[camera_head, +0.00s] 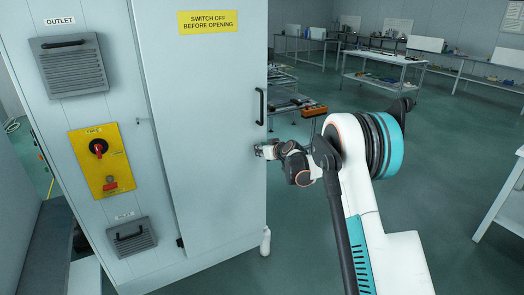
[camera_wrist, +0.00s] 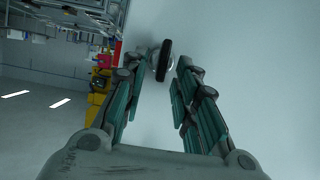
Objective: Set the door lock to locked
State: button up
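The tall grey cabinet door (camera_head: 205,120) is shut in the head view, with a black bar handle (camera_head: 260,105) near its right edge. My gripper (camera_head: 265,151) is at that edge, below the handle. In the wrist view my gripper (camera_wrist: 162,68) is open, with its two fingers spread. A small dark elongated knob on a pale round base, seemingly the door lock (camera_wrist: 164,58), stands out from the door between the fingertips. I cannot tell whether the fingers touch it. In the head view my gripper hides the lock, and its setting is not readable.
A yellow panel with a red rotary switch (camera_head: 98,148) is on the cabinet's left face, between two vents. Workbenches (camera_head: 385,70) stand at the back right.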

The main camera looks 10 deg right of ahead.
grip_shut()
jog(key=shift+d, duration=0.1)
jog(key=shift+w+d+f+m+t+y+b, duration=0.15)
jog(key=shift+d+f+m+y+b, duration=0.25)
jog(key=shift+m+y, duration=1.35)
jog(key=shift+w+d+f+m+t+y+b, duration=0.15)
jog(key=shift+d+f+m+y+b, duration=0.4)
jog(key=shift+m, duration=2.15)
jog(key=shift+w+d+f+m+t+y+b, duration=0.1)
jog(key=shift+f+m+t+y+b, duration=0.2)
jog(key=shift+m+y, duration=1.55)
jog(key=shift+r+m+h, duration=0.1)
jog(key=shift+m+h, duration=0.35)
jog(key=shift+m, duration=0.05)
